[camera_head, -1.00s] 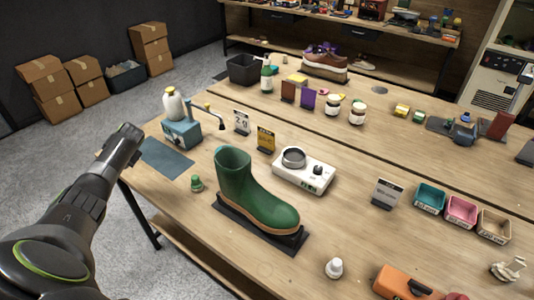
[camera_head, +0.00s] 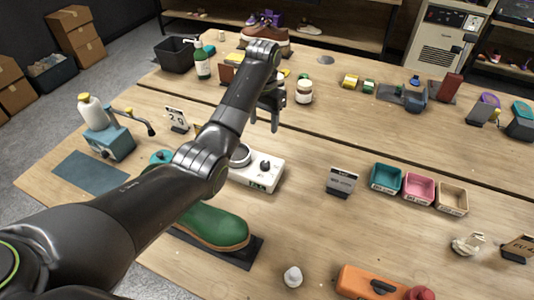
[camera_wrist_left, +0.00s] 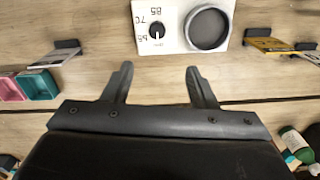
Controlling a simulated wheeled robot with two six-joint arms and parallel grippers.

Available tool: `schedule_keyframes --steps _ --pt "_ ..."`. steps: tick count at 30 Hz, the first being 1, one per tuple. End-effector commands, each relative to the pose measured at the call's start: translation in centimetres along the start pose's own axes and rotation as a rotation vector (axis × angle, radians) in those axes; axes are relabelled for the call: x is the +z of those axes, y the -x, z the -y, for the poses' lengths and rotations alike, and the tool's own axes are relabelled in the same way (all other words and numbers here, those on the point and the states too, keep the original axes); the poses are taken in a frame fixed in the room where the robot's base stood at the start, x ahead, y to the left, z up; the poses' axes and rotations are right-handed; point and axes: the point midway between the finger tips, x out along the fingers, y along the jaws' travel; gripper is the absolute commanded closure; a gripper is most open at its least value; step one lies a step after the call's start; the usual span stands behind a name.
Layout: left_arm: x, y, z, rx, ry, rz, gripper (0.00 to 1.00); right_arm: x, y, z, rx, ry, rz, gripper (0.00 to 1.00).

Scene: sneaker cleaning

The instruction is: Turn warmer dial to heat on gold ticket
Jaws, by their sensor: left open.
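The white warmer (camera_head: 258,180) stands on the table, with its round metal cup (camera_head: 239,156) left of its black dial (camera_head: 265,166). In the left wrist view the warmer (camera_wrist_left: 182,42) appears at the top, with the black dial (camera_wrist_left: 157,31) and small printed numbers around it. The gold ticket (camera_wrist_left: 270,44) stands beside the warmer there; its text is unreadable, and my arm mostly hides it in the head view. My left gripper (camera_head: 264,124) is open and empty above the table, behind the dial and apart from it. In the wrist view its fingertips (camera_wrist_left: 158,70) are below the dial.
A grey sign (camera_head: 341,182) and small teal (camera_head: 386,179), pink and tan trays stand to the right. Jars (camera_head: 304,92) stand behind the gripper. A white-bottled dispenser (camera_head: 105,130) is at left.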

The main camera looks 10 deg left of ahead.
Motion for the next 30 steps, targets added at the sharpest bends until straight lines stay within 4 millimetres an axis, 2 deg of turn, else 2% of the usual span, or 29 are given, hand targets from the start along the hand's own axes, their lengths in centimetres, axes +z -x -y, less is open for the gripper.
schedule_keyframes --steps 5,10,21,30 --pt "-0.1 -1.1 -0.7 0.006 -0.009 0.005 0.48 1.0 0.6 -0.3 0.004 -0.001 0.014 0.64" --pt "0.0 -4.3 -0.7 0.007 -0.009 0.007 0.48 1.5 1.4 -0.8 0.008 0.0 0.024 0.64" --pt "0.0 -12.0 -0.6 0.005 -0.008 0.006 0.48 0.7 2.0 -1.1 0.011 0.003 0.014 0.64" --pt "-0.1 -16.0 -0.6 0.004 -0.009 0.002 0.48 0.7 1.3 -1.0 0.011 0.003 0.012 0.64"
